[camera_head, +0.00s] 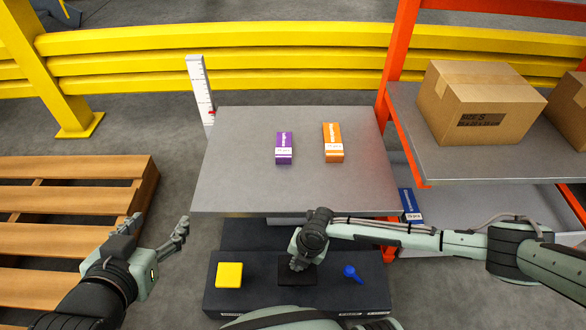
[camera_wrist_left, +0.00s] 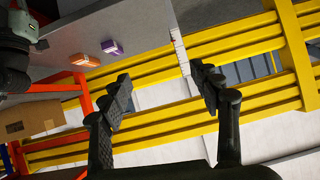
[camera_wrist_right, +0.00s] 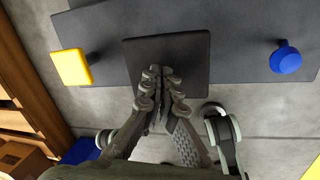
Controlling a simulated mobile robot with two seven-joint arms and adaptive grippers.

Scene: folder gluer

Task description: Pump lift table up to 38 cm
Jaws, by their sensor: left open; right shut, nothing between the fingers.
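The lift table (camera_head: 240,180) has a grey top bearing a purple box (camera_head: 284,148) and an orange box (camera_head: 333,142). A white height scale (camera_head: 201,90) with a red mark stands at its back left corner. On the dark base in front are a yellow pedal (camera_head: 229,275), a black pedal (camera_wrist_right: 195,55) and a blue knob (camera_head: 352,273). My right gripper (camera_wrist_right: 160,72) is shut and empty, its fingertips over the black pedal; I cannot tell whether they touch. My left gripper (camera_head: 182,228) is open and empty, left of the table; its fingers also show in the left wrist view (camera_wrist_left: 160,85).
A wooden pallet (camera_head: 70,204) lies at the left. An orange-framed rack (camera_head: 460,160) with cardboard boxes (camera_head: 482,100) stands at the right. A yellow guard rail (camera_head: 290,40) runs behind. Grey floor is free between pallet and table.

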